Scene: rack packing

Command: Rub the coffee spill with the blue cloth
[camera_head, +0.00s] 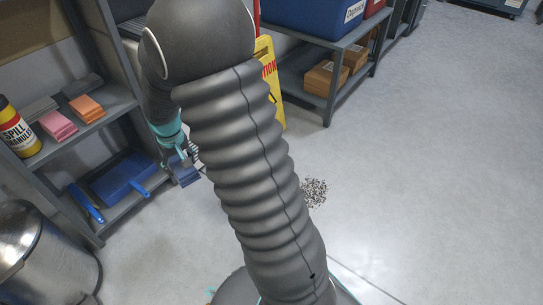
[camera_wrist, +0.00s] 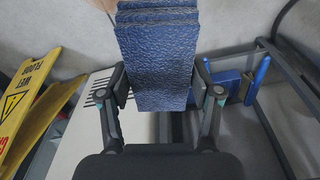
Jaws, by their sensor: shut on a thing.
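The blue cloth (camera_wrist: 157,58) is a folded, textured stack of layers, upright between the two fingers of my gripper (camera_wrist: 165,96) in the wrist view. My gripper is shut on it. In the head view my gripper (camera_head: 184,152) is beside the left shelf, with the blue cloth (camera_head: 185,174) hanging below it, partly hidden by my arm. A speckled dark-and-white patch (camera_head: 315,192) lies on the grey floor to the right of my arm, apart from the cloth. I cannot tell whether it is the coffee spill or granules over it.
The left shelf holds pink cloths (camera_head: 57,125), orange cloths (camera_head: 87,108), a spill granules container (camera_head: 17,130) and a blue dustpan (camera_head: 122,178). A metal bin (camera_head: 35,258) stands in front. A yellow caution sign (camera_head: 268,75) stands behind my arm. The right floor is clear.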

